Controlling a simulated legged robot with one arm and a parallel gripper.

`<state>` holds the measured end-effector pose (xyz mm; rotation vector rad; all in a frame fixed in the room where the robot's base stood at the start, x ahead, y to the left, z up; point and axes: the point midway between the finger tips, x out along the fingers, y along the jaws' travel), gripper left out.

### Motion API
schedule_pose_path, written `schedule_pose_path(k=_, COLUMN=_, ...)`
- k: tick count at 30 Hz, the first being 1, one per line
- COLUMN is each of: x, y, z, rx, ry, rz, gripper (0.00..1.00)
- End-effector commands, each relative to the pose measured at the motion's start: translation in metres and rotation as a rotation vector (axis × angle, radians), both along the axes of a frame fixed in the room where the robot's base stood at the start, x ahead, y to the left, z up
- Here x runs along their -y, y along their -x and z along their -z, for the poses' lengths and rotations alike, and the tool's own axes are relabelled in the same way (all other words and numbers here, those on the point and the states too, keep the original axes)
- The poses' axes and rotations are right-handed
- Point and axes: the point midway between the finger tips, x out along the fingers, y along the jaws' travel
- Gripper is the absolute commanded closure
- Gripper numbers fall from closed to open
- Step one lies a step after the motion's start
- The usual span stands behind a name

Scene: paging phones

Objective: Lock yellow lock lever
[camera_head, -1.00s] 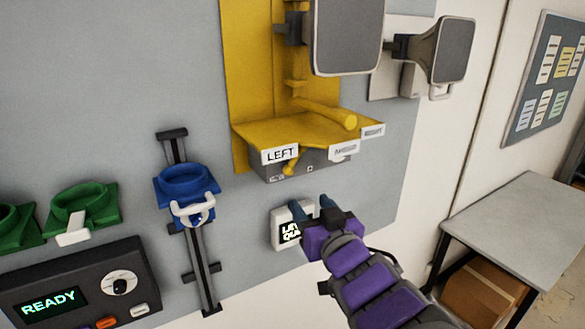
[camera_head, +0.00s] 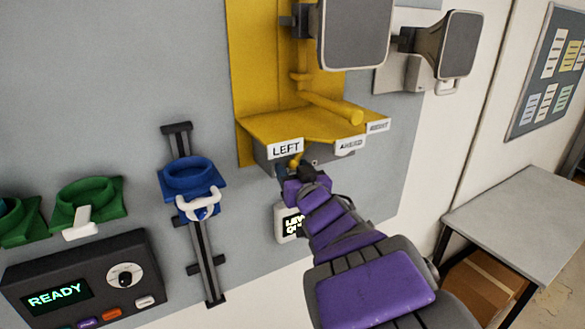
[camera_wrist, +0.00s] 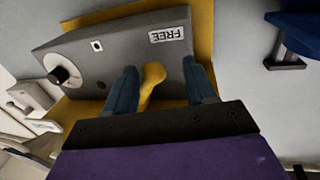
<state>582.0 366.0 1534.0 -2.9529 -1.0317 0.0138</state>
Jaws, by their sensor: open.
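The small yellow lock lever (camera_wrist: 152,82) sits between the two blue fingers of my open gripper (camera_wrist: 162,92) in the wrist view, apart from both or nearly so. A label reading FREE (camera_wrist: 170,34) is on the grey box (camera_wrist: 115,60) beside it. In the head view the lever's top (camera_head: 296,160) shows just above my gripper (camera_head: 300,174), under the yellow shelf (camera_head: 320,125) marked LEFT, AHEAD and RIGHT. My gripper hides most of the lever there. A thicker yellow handle (camera_head: 332,106) lies above the shelf.
A white labelled box (camera_head: 286,222) is just below my gripper. A blue holder (camera_head: 192,185) on a vertical rail is to the left, with green holders (camera_head: 90,203) and a READY panel (camera_head: 75,280). Grey horns (camera_head: 353,35) are above. A table (camera_head: 520,220) is at right.

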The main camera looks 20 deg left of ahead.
Motion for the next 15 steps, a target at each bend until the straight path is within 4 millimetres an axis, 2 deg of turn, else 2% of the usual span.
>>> schedule_pose_path(k=13, x=-0.0018, y=-0.0058, z=-0.0007, rx=0.000, ry=-0.002, rz=0.001, gripper=0.45)
schedule_pose_path(k=15, x=-0.0040, y=-0.0059, z=-0.0002, rx=-0.001, ry=-0.001, rz=0.001, gripper=0.52)
